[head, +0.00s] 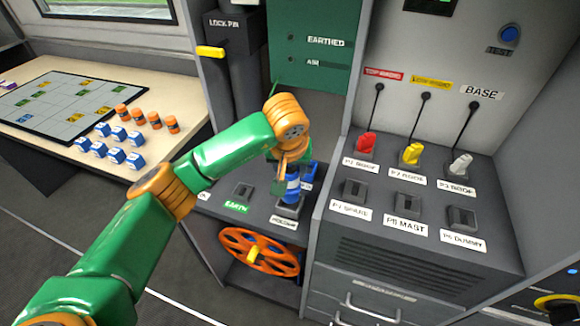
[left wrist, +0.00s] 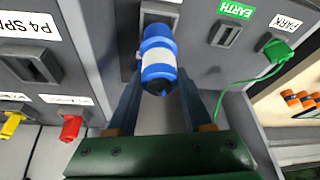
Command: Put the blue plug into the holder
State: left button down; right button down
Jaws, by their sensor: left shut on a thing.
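The blue plug (head: 292,190) has a white band and stands about upright at the holder (head: 287,211), the grey socket behind the HOLDER label. My left gripper (head: 292,172) is shut on the plug from above. In the left wrist view, the blue plug (left wrist: 158,62) sits between the two fingers of my left gripper (left wrist: 159,88), its rear end towards the camera. The plug covers most of the holder, so I cannot tell how deep it sits. My right gripper is not in view.
Red (head: 367,145), yellow (head: 411,153) and white (head: 460,164) plugs stand in sockets to the right. The EARTH socket (head: 243,190) is to the left, above an orange reel (head: 262,252). A green cable (left wrist: 245,82) runs from the PARK socket.

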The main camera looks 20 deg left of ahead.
pick_arm(q)
jog(key=shift+f+b, duration=1.7)
jog(key=shift+f, duration=0.5)
jog(key=shift+c, duration=1.1)
grip_release()
jog(key=shift+r, duration=0.1)
jog(key=v, duration=0.7)
jog(key=shift+b, duration=0.4)
